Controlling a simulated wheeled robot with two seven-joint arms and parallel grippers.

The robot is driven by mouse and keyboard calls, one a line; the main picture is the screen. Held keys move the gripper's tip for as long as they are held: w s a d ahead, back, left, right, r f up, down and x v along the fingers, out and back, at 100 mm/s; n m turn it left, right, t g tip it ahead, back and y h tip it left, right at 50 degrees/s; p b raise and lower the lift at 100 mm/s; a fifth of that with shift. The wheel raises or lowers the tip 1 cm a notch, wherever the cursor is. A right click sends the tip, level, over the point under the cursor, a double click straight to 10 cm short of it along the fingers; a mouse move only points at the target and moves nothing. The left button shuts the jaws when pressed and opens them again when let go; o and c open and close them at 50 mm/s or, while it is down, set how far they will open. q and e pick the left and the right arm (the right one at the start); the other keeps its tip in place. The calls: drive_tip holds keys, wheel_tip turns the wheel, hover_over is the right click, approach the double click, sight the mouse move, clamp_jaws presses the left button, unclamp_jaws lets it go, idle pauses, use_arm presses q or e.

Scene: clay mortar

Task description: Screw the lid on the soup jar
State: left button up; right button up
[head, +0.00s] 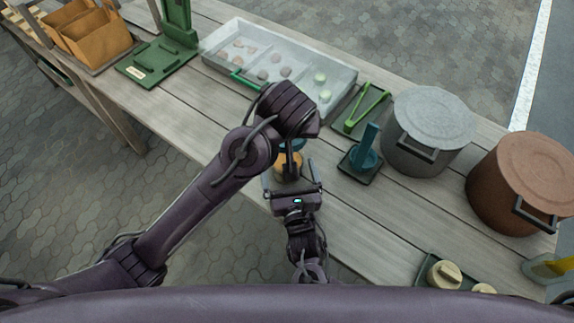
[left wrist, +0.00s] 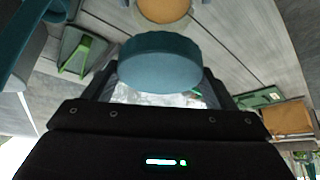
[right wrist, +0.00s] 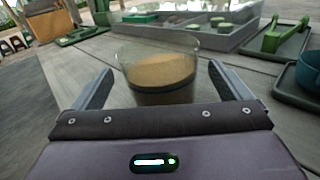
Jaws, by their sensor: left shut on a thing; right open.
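The soup jar (head: 287,168) is clear glass with orange-brown soup and stands on the table, mostly behind my arms in the head view. In the right wrist view the jar (right wrist: 158,75) is open-topped, between the spread fingers of my right gripper (right wrist: 163,88), with gaps at both sides. The teal round lid (left wrist: 160,62) is held between the fingers of my left gripper (left wrist: 158,88). The jar's soup (left wrist: 165,9) shows beyond the lid in the left wrist view. In the head view the lid (head: 298,144) shows just above the jar, partly hidden by my left arm.
A grey tray (head: 345,76) of small pieces lies behind. A green stand (head: 160,58) is at the left. The table's front edge is near.

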drive_tip(key=shift+w+a, duration=0.15)
drive_tip(key=shift+w, duration=0.8)
drive_tip(key=shift+w+a, duration=0.15)
drive_tip(key=shift+w, duration=0.75)
drive_tip(key=c, duration=1.5)
use_arm(q)
drive_tip(key=shift+s+f, duration=0.1)
drive_tip(key=shift+f, duration=2.4)
